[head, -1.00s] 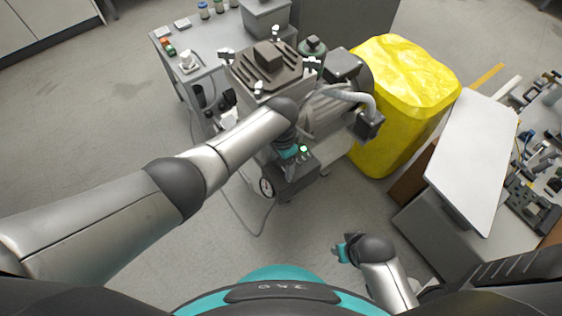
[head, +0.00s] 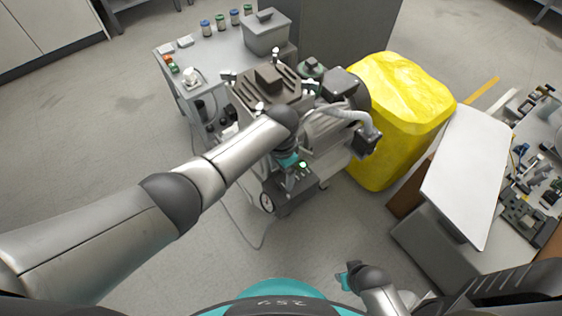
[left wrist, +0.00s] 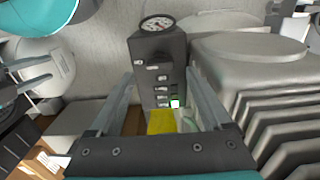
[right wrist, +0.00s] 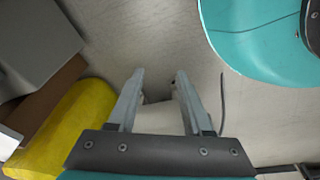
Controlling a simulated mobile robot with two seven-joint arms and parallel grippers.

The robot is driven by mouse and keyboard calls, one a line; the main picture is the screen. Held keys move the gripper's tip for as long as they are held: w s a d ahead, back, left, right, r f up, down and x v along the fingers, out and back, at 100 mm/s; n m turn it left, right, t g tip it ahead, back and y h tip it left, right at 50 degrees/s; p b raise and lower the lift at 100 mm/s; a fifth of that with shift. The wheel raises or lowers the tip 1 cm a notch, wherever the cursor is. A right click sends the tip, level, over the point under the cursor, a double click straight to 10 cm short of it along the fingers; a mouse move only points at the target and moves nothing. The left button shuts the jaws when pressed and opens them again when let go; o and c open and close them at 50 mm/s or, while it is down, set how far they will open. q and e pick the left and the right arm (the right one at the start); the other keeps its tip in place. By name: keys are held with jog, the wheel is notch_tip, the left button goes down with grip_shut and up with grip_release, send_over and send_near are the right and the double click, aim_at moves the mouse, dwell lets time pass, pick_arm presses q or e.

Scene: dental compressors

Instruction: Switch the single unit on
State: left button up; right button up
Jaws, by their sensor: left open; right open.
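The compressor unit (head: 325,130), a grey machine with a ribbed top and a wheel, stands on the floor in the middle of the head view. My left gripper (head: 296,166) is at its near side, partly hidden by my own arm. In the left wrist view my open left gripper (left wrist: 160,85) has its fingers on both sides of a dark control panel (left wrist: 158,62) with a round gauge (left wrist: 157,23) on top, several small switches and a lit green light (left wrist: 174,103). Contact cannot be told. My right gripper (head: 346,276) is open and empty over the floor, also in the right wrist view (right wrist: 157,82).
A grey table (head: 215,62) with bottles and a grey box (head: 267,36) stands behind the unit. A yellow bin (head: 400,105) is right of it. A bench with a white board (head: 468,170) is at the right. A cable lies on the floor; the floor in front is clear.

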aim_at(281, 182)
pick_arm(q)
notch_tip(281, 182, up, 2)
jog(key=shift+r+p, duration=0.1)
jog(key=shift+p, duration=0.45)
jog(key=shift+r+p, duration=0.5)
jog(key=shift+r, duration=0.25)
pick_arm(e)
jog(key=shift+s+d+f, duration=0.7)
jog(key=shift+s, duration=0.15)
jog(key=shift+s+d+f, duration=0.65)
jog(key=shift+s, duration=0.2)
